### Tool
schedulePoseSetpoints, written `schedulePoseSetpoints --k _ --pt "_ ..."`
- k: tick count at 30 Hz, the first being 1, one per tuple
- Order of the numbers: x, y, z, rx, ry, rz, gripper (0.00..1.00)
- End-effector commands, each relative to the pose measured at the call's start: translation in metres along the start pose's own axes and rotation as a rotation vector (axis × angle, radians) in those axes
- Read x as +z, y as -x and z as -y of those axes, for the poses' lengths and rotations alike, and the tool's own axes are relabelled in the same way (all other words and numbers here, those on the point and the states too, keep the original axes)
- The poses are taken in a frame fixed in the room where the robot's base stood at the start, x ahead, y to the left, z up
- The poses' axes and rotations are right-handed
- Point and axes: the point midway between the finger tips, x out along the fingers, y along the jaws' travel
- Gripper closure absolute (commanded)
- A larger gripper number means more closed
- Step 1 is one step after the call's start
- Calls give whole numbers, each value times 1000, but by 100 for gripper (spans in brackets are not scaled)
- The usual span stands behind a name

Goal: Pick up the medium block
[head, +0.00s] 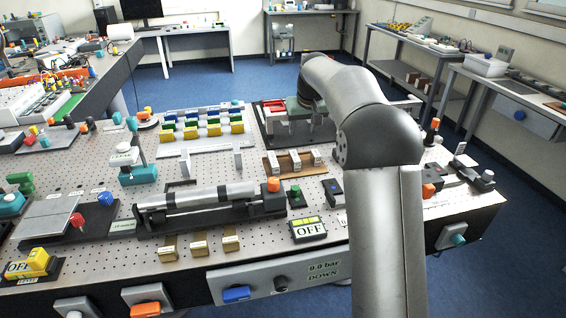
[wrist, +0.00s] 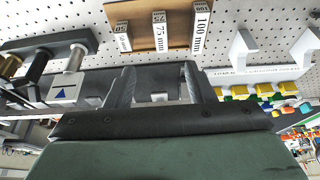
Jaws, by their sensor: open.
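The medium block is the middle one of three upright silver blocks, labelled 75 mm in the wrist view (wrist: 160,38); it also shows in the head view (head: 296,160). It stands on a brown tray (wrist: 138,12) between the shorter 50 mm block (wrist: 122,38) and the taller 100 mm block (wrist: 201,28). My gripper (wrist: 158,85) is open, with nothing held between its fingers. The block lies beyond the fingertips, apart from them. In the head view my green gripper body is over the dark rig behind the tray; its fingertips are hard to make out there.
White upright hooks (wrist: 243,48) and a rack of coloured blocks (head: 205,128) stand near the tray. A long cylinder rig (head: 210,198) lies in front of it. A dark fixture with metal posts (wrist: 68,78) is at the left in the wrist view.

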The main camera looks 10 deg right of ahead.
Motion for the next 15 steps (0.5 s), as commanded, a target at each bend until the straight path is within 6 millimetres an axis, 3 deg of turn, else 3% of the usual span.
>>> schedulePoseSetpoints --k 5,15 --pt "-6 -20 -1 0 1 -4 51" --pt "-6 -92 -1 0 1 -2 51"
